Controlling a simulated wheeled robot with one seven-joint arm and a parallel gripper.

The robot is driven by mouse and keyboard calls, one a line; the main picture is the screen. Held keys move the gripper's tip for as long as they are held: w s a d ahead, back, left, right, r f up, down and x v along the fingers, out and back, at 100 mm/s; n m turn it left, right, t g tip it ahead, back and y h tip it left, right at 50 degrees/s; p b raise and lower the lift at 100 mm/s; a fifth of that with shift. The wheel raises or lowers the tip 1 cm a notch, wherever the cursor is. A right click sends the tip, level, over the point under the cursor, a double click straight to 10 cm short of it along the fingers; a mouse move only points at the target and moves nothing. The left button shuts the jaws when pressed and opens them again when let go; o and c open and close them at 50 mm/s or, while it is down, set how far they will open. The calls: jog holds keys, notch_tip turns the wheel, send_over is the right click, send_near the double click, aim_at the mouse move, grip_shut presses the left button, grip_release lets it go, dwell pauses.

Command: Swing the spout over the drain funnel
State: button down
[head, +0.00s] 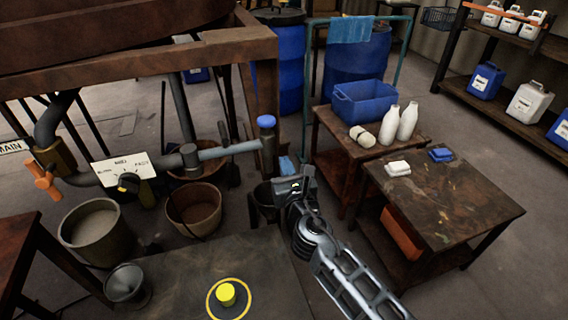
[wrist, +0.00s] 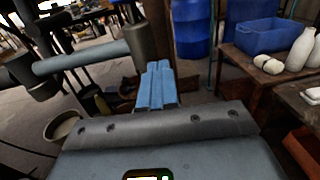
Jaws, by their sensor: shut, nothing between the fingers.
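The spout (head: 230,149) is a pale blue-grey pipe reaching right from a grey swivel joint, with a blue-capped upright piece (head: 266,135) at its free end. It also shows in the wrist view (wrist: 85,57). A grey funnel (head: 128,284), likely the drain funnel, stands at the lower left, well away from the spout's end. My gripper (head: 287,165) is just right of and below the spout's end. Its blue fingers (wrist: 157,85) are shut and empty, close to the upright end piece; I cannot tell whether they touch it.
Below the pipe stand a grey bucket (head: 97,232) and a brown bucket (head: 193,210). A dark bench top (head: 190,275) with a yellow button (head: 226,294) is in front. Right are a low table (head: 450,200) and a blue crate (head: 362,101).

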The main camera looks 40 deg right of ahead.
jog(key=s+d+b+v, duration=0.1)
jog(key=v, duration=0.8)
jog(key=shift+s+d, duration=0.25)
jog(key=shift+d, duration=0.05)
jog(key=s+a+f+m+y, duration=0.2)
jog(key=s+a+m+y, duration=0.3)
jog(key=s, duration=0.3)
jog(key=s+a+f+m+y, duration=0.2)
jog(key=s+a+m, duration=0.3)
jog(key=s+m, duration=0.25)
jog(key=s+a+r+m+y, duration=0.1)
jog(key=s+a+r+m, duration=0.1)
jog(key=s+r+m, duration=0.3)
jog(key=s+a+r+m+y, duration=0.1)
jog(key=s+a+r+m, duration=0.2)
jog(key=s+m, duration=0.6)
notch_tip(320, 180, up, 3)
jog(key=m, duration=0.3)
jog(key=shift+f+y, duration=0.15)
jog(key=shift+y, duration=0.15)
